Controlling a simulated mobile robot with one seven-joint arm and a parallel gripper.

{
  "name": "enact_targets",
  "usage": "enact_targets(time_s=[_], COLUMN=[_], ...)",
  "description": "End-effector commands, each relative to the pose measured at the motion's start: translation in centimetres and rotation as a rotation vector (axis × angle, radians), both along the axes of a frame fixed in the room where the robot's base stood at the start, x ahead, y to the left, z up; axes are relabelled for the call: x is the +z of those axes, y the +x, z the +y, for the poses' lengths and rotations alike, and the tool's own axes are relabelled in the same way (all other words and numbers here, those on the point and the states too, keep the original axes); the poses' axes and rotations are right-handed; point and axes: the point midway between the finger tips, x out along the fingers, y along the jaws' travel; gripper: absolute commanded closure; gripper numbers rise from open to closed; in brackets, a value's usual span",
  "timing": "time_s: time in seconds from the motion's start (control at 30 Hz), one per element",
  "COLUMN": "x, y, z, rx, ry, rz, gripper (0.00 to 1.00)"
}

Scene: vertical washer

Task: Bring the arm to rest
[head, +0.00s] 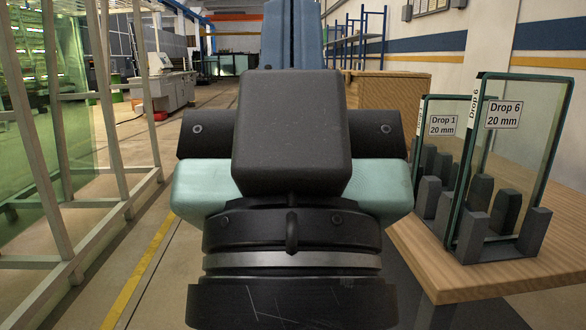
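My gripper (291,35) fills the middle of the head view, seen from behind. Its two blue fingers point up and away and stand side by side with only a narrow seam between them, so it looks shut. Nothing shows between them, but the tips are cut off by the top edge. A black box (291,130) on my gripper hides the lower part of the fingers. My arm's dark wrist (291,300) is below it. My gripper appears apart from everything around it.
At right, a wooden table (500,280) bears upright glass panes in dark holders, labelled Drop 6 (530,125) and Drop 1 (445,112). A wooden crate (385,90) stands behind. A metal frame rack (125,180) with glass is at left. Floor (150,240) between is clear.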

Motion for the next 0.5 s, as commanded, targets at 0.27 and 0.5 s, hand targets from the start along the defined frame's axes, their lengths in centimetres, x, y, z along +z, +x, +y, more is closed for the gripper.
enact_targets(time_s=[0.27, 0.5], x=[10.4, 17.7], y=[0.1, 0.2], z=[0.0, 0.0], rx=[-0.001, -0.001], ry=[-0.001, -0.001], rz=[0.004, 0.005], gripper=[1.00, 1.00])
